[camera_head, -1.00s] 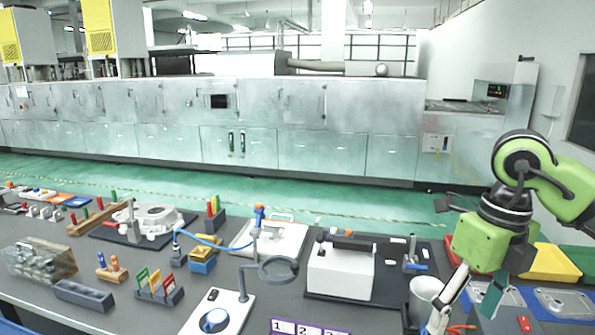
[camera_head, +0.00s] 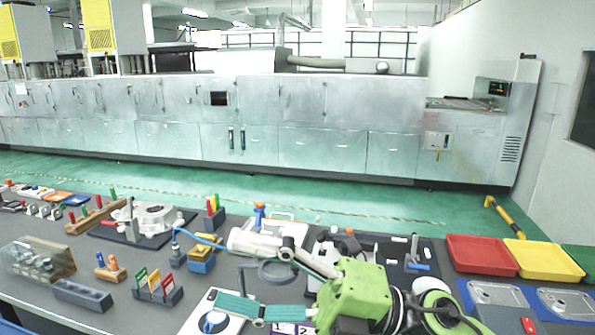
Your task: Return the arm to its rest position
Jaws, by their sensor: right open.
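My right gripper (camera_head: 240,274) reaches in from the lower right over the bench, its fingers pointing left. The green gripper body (camera_head: 352,296) is in front of the white block-shaped device. The fingers are spread wide, one toward the back of the bench and a teal one toward the front, with no object visibly held between them. The round magnifier ring (camera_head: 278,271) appears between the fingers; whether they touch it cannot be told. My right arm curves in at the bottom edge. My left gripper is not in view.
The grey bench (camera_head: 125,325) is crowded. A red tray (camera_head: 481,254), a yellow tray (camera_head: 543,260) and a silver casting plate (camera_head: 497,294) lie on the right. The number card is partly covered.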

